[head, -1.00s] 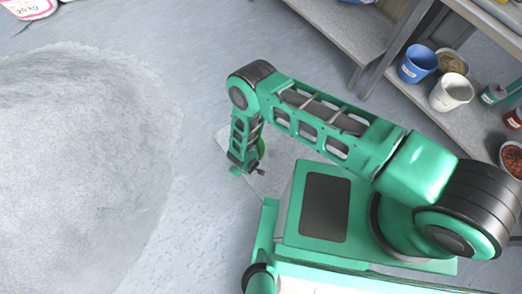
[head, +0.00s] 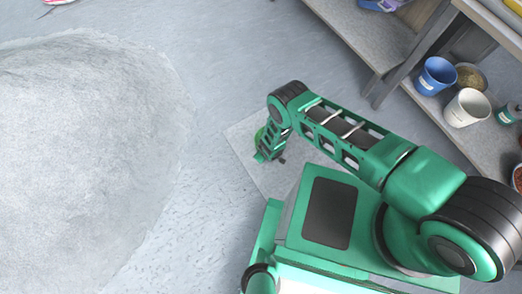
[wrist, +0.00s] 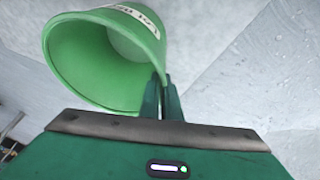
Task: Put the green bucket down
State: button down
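The green bucket (wrist: 75,60) fills the upper left of the wrist view, with its mouth towards the camera and a white label near its rim. A paler patch shows inside; I cannot tell whether it is powder. My gripper (wrist: 161,88) has its two fingers closed together on the bucket's rim. In the head view my gripper (head: 269,157) hangs over a light grey square sheet (head: 243,127) on the floor. Only a green sliver of the bucket shows there behind my wrist. I cannot tell whether its base touches the sheet.
A large grey powder heap (head: 80,150) covers the floor at left. At right, a shelf (head: 420,95) holds a blue bucket (head: 436,76), a white bucket (head: 466,108) and other containers. Floor between heap and sheet is clear.

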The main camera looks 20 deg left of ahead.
jog(key=shift+f, duration=0.35)
jog(key=c, duration=1.9)
grip_release()
jog(key=shift+c, duration=0.2)
jog(key=shift+r, duration=0.35)
jog(key=v, duration=1.1)
jog(key=shift+s+r, duration=0.1)
jog(key=shift+r, duration=0.05)
